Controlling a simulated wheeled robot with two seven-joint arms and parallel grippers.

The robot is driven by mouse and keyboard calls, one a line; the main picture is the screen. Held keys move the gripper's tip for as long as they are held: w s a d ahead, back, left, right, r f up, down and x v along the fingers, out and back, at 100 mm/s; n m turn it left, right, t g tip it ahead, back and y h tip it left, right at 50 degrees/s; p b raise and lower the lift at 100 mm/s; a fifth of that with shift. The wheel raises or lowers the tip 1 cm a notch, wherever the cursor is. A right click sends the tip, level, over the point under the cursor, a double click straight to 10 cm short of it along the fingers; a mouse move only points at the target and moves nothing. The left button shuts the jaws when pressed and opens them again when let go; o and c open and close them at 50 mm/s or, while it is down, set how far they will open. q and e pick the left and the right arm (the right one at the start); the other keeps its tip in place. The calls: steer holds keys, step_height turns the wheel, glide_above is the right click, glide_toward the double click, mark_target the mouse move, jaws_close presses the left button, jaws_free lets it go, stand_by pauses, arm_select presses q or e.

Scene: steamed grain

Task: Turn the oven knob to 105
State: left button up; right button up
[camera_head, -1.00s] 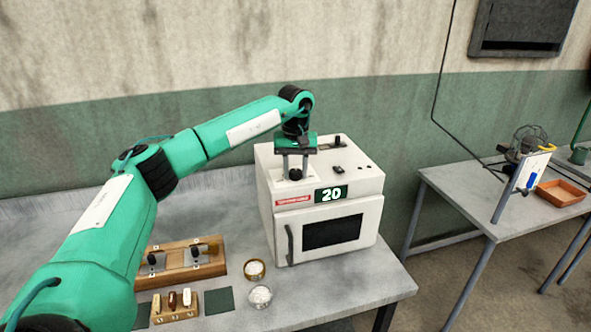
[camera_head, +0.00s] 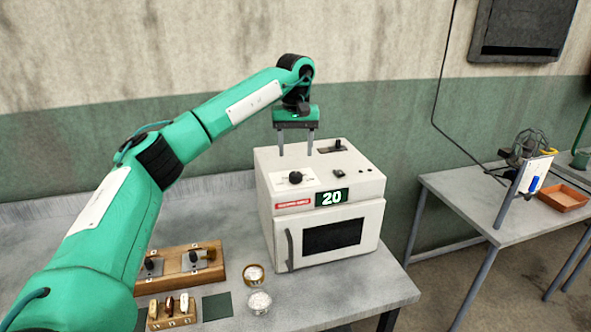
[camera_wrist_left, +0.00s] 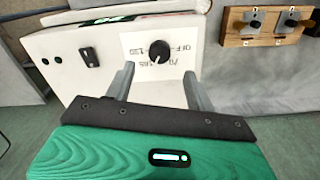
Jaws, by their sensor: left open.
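The white oven (camera_head: 328,195) stands on the grey table, its green display reading 20. Its black knob (camera_head: 295,177) sits on a white label on the oven's top. It also shows in the left wrist view (camera_wrist_left: 159,51), beyond and between the fingertips. My left gripper (camera_head: 296,154) is open and empty, pointing down above and behind the knob, apart from it. It also shows in the left wrist view (camera_wrist_left: 160,72). The label print around the knob is too small to read fully. My right gripper is not in view.
A black switch (camera_head: 338,171) and a slider (camera_head: 331,148) are also on the oven top. A second table stands at right.

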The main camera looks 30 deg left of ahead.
arm_select(q)
step_height(320, 180, up, 6)
steer(key=shift+r+b, duration=0.15)
steer(key=shift+b, duration=0.15)
stand_by(0.4)
